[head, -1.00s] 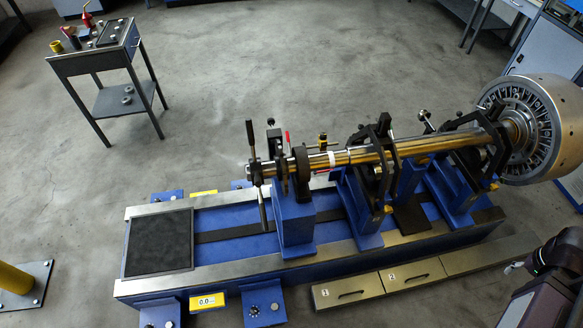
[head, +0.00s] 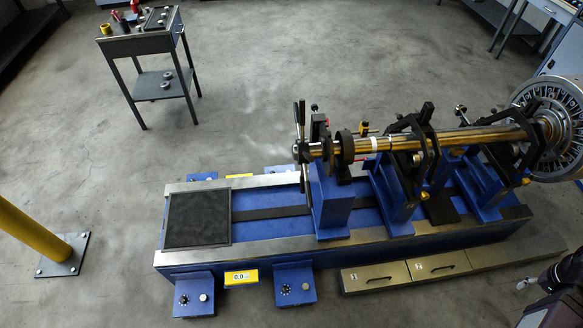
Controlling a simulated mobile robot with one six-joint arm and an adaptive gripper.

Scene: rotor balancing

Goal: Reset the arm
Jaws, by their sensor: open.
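My gripper cannot be made out in the head view. Only a dark part of my own arm shows at the lower right edge, cut off by the frame. The balancing machine (head: 275,254) stands in the middle and right, with a blue bed and metal rails. A long golden rotor shaft (head: 468,137) lies across its blue and black supports. A large slotted metal rotor disc (head: 552,128) sits at the shaft's right end, partly cut off. A black mat (head: 197,219) covers the bed's left end.
A small grey trolley (head: 140,44) with tools stands at the upper left. A yellow post (head: 35,231) on a bolted plate is at the left. Open concrete floor lies around the trolley and beyond the machine.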

